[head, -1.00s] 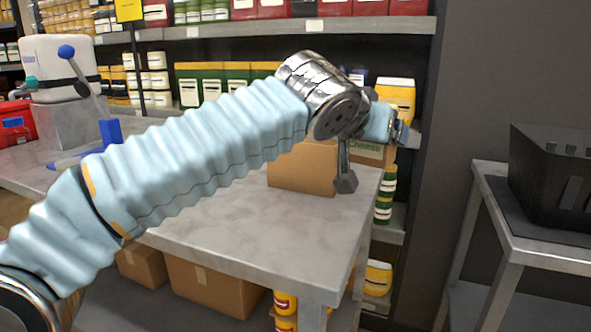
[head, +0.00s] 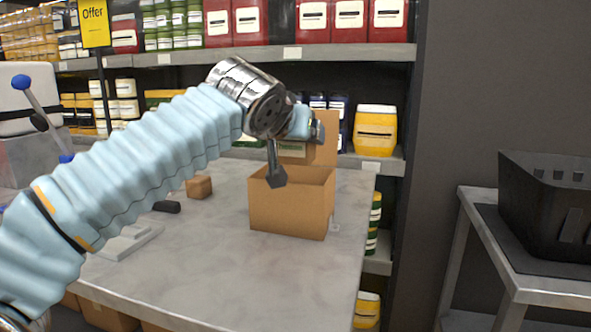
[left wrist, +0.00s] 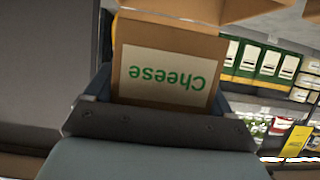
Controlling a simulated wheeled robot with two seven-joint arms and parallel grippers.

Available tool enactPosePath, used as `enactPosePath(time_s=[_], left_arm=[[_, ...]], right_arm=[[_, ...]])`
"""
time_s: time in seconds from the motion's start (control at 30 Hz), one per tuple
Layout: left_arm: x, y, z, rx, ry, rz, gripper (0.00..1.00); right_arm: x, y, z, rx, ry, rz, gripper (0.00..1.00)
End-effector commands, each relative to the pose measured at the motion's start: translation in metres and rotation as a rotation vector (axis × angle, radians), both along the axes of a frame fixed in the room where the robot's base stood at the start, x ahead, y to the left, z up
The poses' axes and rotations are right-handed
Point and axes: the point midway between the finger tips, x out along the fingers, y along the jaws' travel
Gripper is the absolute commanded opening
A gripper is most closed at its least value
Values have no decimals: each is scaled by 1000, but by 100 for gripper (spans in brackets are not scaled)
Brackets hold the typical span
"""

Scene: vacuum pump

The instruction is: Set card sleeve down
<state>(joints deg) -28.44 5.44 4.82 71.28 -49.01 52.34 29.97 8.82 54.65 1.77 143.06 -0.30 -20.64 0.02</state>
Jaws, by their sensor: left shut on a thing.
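The card sleeve (head: 296,151) is brown cardboard with a pale label. In the left wrist view the sleeve (left wrist: 170,75) fills the space in front of the jaws, and its green "Cheese" print is upside down. My left gripper (head: 307,134) is shut on it; the jaws also show in the wrist view (left wrist: 158,125). In the head view the sleeve is above and behind the open brown box (head: 290,208), partly hidden by my wrist. I cannot tell whether it touches the box. My right gripper is not in view.
The grey table (head: 190,265) has free room in front of the box. A small brown block (head: 199,187) and a black-handled tool (head: 166,207) lie left of it. Stocked shelves (head: 340,55) stand behind. A black bin (head: 550,205) sits on a side table at right.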

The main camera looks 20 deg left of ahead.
Motion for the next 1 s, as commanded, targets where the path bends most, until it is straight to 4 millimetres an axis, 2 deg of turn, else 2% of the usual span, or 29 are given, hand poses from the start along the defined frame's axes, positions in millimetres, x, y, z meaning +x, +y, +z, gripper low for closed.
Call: enactPosePath(time_s=[0.03, 0.1, 0.33, 0.47, 0.6, 1.0], left_arm=[[6, 2, -10, 1, 1, 2, 53], [13, 3, -18, 1, 0, 1, 53], [26, 6, -34, -1, -1, 1, 53], [39, 9, -52, 1, 0, 0, 53], [37, 9, -72, 0, -1, -1, 53], [37, 8, -80, 0, -3, -1, 53]], right_arm=[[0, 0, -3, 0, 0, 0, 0], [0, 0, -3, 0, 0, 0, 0], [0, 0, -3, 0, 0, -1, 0], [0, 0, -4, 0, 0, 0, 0], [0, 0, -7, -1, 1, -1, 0], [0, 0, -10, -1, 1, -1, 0]])
